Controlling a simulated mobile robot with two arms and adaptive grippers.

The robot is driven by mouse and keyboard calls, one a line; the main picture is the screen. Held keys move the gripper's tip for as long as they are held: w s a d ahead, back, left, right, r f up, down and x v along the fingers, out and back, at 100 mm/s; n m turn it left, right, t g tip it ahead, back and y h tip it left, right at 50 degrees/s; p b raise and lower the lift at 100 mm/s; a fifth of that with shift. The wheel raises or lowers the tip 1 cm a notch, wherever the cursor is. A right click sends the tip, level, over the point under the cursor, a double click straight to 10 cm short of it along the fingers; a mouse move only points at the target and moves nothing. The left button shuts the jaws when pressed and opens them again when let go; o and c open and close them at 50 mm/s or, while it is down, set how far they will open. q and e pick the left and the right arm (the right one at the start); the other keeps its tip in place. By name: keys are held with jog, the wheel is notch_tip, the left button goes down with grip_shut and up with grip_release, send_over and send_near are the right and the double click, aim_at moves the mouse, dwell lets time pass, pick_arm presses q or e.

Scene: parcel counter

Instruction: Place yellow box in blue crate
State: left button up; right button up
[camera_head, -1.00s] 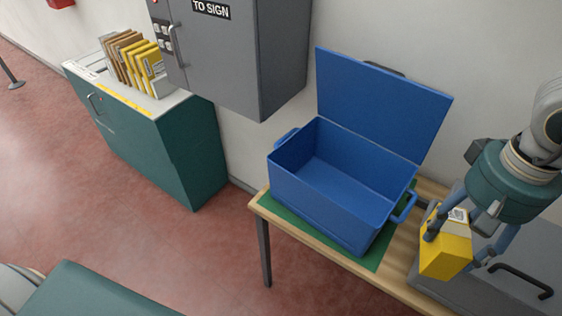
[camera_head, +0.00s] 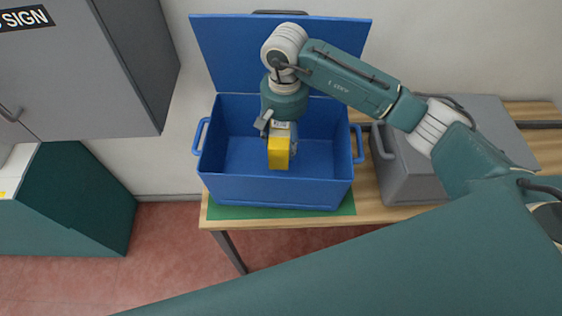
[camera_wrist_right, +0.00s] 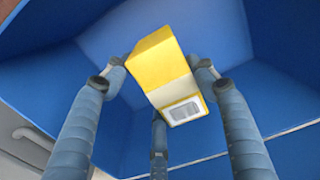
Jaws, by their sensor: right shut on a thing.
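The yellow box (camera_head: 279,153) is held by my right gripper (camera_head: 279,140) over the open blue crate (camera_head: 270,191), within its opening in the head view. I cannot tell whether the box touches the crate floor. In the right wrist view, the box (camera_wrist_right: 164,72) has a pale band and a white label, and my right gripper's fingers (camera_wrist_right: 160,85) close around it. Blue crate walls (camera_wrist_right: 215,35) surround it there. The crate's lid (camera_head: 225,50) stands open at the back. My left gripper is not in view.
The crate stands on a green mat (camera_head: 228,212) on a wooden table (camera_head: 385,213). A grey lidded container (camera_head: 405,175) stands right of it. A grey cabinet (camera_head: 90,80) hangs at the left, above a teal cabinet (camera_head: 80,205).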

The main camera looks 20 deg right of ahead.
jog(key=f, duration=0.2)
jog(key=f+p, duration=0.1)
jog(key=shift+w+a+f, duration=0.2)
jog(key=shift+f, duration=0.45)
jog(key=shift+s+f+p, duration=0.1)
jog(key=shift+f+p, duration=0.25)
jog(key=shift+f, duration=0.05)
notch_tip(320, 180, down, 2)
jog(key=shift+f+p, duration=0.15)
jog(key=shift+p, duration=0.25)
jog(key=shift+f, duration=0.35)
jog(key=o, duration=0.9)
jog(key=shift+b, duration=0.35)
jog(key=o, duration=0.4)
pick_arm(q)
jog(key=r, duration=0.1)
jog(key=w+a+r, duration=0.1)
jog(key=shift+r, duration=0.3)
pick_arm(e)
jog(key=shift+o, duration=0.3)
